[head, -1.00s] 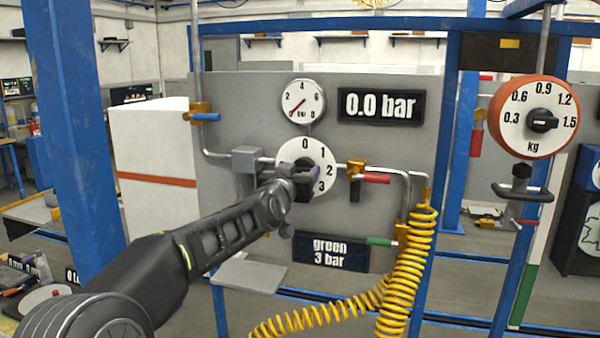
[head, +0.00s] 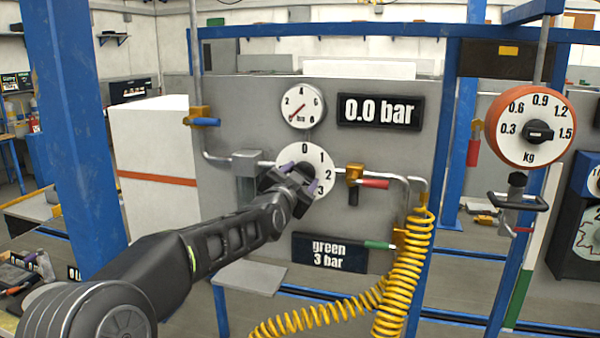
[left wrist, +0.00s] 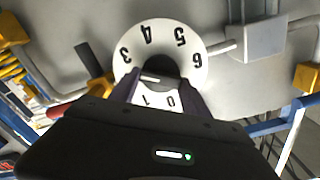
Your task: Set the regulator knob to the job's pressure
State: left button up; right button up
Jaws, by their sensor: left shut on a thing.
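The regulator knob is a dark knob (left wrist: 160,68) in the middle of a white numbered dial (head: 320,158). In the left wrist view the dial appears upside down, with 0 and 1 near the gripper and 3 to 6 beyond. My left gripper (head: 292,172) is shut on the knob, its fingers on either side, and hides much of it in the head view. The pointer's setting is hard to read. The display (head: 381,109) reads 0.0 bar. The sign (head: 330,253) reads "green 3 bar". The round gauge's needle (head: 297,112) points lower left. My right gripper is not in view.
A red-handled valve (head: 374,183) sits right of the dial and a blue-handled one (head: 204,121) upper left. A green handle (head: 379,245) is below, beside a coiled yellow hose (head: 415,265). An orange-rimmed kg dial (head: 539,130) hangs at right.

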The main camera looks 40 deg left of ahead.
pick_arm(q)
jog(key=shift+m+p, duration=0.35)
jog(key=shift+m, duration=0.95)
jog(key=o, duration=1.4)
jog(key=b+v, duration=0.2)
jog(key=v, duration=0.6)
jog(key=shift+w, duration=0.1)
